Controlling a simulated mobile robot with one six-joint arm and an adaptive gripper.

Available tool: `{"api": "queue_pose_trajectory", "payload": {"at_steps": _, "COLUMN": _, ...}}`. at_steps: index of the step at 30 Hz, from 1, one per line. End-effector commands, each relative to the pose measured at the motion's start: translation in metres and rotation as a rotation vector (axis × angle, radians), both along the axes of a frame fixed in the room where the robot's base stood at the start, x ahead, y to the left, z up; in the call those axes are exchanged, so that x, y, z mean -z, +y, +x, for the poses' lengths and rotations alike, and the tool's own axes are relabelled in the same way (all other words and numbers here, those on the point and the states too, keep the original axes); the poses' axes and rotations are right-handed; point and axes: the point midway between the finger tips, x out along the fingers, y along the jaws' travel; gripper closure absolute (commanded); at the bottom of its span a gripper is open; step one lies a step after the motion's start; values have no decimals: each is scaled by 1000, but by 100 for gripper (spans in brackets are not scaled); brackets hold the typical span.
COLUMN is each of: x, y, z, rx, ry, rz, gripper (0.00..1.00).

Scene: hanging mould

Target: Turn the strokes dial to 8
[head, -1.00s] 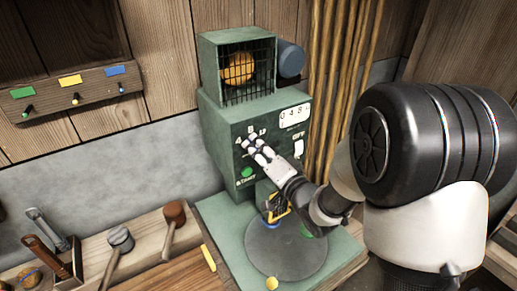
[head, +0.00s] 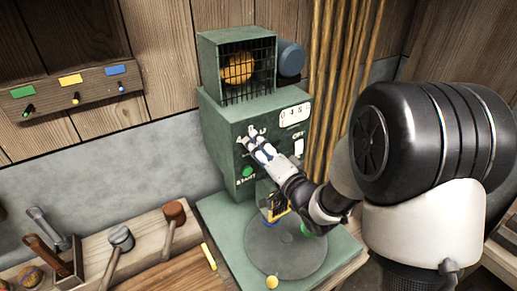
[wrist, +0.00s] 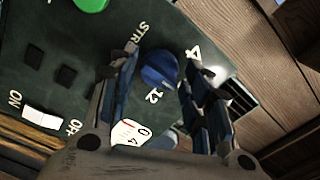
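The strokes dial (wrist: 160,72) is a blue round knob on the green machine panel in the wrist view. The labels 4 and 12 and part of the word strokes show around it; the 8 is not readable there. My gripper (wrist: 163,84) is open, with one finger on each side of the dial; I cannot tell whether either finger touches it. In the head view my gripper (head: 255,143) is at the front of the green machine (head: 222,135) and hides the dial. The dial's pointer cannot be made out.
A green start button (head: 247,172) sits below my gripper. A white on/off switch (head: 299,148) and a counter (head: 294,115) are to its right. A round plate (head: 285,255) is below on the machine's base. Mallets, one of them brown (head: 174,213), stand at the left.

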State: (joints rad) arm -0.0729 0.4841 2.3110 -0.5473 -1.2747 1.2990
Motion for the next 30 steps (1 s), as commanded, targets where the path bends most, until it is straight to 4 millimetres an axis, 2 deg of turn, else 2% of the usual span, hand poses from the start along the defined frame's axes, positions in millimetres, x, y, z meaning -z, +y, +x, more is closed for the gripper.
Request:
{"api": "queue_pose_trajectory", "payload": {"at_steps": 3, "x": 1, "y": 0, "z": 0, "rx": 0, "ry": 1, "rz": -1, "gripper": 44}}
{"api": "queue_pose_trajectory", "payload": {"at_steps": 14, "x": 1, "y": -2, "z": -3, "rx": 0, "ry": 3, "rz": -1, "gripper": 44}}
{"api": "queue_pose_trajectory", "payload": {"at_steps": 24, "x": 1, "y": -31, "z": -45, "rx": 3, "ry": 2, "rz": 0, "gripper": 44}}
{"api": "queue_pose_trajectory", "payload": {"at_steps": 30, "x": 1, "y": -41, "z": -61, "rx": 0, "ry": 2, "rz": 0, "gripper": 44}}
